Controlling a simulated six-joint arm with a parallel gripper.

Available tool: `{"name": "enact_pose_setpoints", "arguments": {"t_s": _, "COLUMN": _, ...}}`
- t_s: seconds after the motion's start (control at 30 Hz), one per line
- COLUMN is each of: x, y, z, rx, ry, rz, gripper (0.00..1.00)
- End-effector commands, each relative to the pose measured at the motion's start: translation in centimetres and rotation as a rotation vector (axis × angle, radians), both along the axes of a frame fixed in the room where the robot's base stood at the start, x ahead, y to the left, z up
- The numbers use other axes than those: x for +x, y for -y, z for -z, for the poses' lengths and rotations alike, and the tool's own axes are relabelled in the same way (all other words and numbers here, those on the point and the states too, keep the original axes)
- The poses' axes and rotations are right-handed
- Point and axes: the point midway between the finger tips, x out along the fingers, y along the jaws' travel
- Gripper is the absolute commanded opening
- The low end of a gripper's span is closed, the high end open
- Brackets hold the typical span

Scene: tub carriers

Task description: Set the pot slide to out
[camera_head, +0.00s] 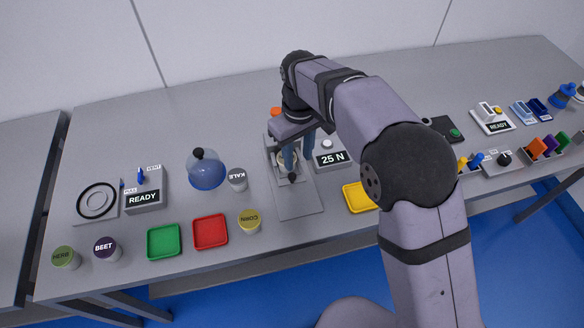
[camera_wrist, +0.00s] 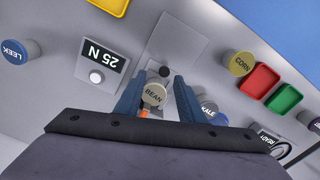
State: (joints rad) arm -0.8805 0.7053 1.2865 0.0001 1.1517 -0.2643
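A grey plate with a raised track (camera_head: 297,203) lies in the middle of the table. It carries a black knob (camera_head: 292,178), which also shows in the wrist view (camera_wrist: 164,72); I take this to be the pot slide. A tub marked BEAN (camera_wrist: 154,95) stands behind the knob on this fixture. My gripper (camera_wrist: 159,78) reaches down over the fixture, its two blue fingers apart on either side of the tub and close to the knob. A gap shows between the tub and one finger. In the head view the fingers (camera_head: 297,164) partly hide the tub and slide.
A 25 N display (camera_head: 331,158) stands right beside the fixture. An orange part (camera_head: 277,112) is behind it. A KALE tub (camera_head: 238,178) and a blue flask (camera_head: 207,172) stand left. A CORN tub (camera_head: 249,221), red tray (camera_head: 210,232) and yellow tray (camera_head: 358,197) lie nearer the front.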

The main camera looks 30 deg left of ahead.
Motion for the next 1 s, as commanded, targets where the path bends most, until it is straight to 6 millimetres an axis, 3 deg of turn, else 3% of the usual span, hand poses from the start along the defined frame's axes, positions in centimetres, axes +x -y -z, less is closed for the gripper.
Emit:
{"name": "enact_pose_setpoints", "arguments": {"t_s": 0.1, "x": -0.6, "y": -1.2, "z": 0.0, "rx": 0.000, "ry": 0.000, "rz": -0.030, "gripper": 0.36}}
{"name": "enact_pose_setpoints", "arguments": {"t_s": 0.37, "x": -0.7, "y": -1.4, "z": 0.5, "rx": 0.000, "ry": 0.000, "rz": -0.035, "gripper": 0.36}}
{"name": "enact_pose_setpoints", "arguments": {"t_s": 1.0, "x": -0.7, "y": -1.3, "z": 7.0, "rx": 0.000, "ry": 0.000, "rz": -0.033, "gripper": 0.36}}
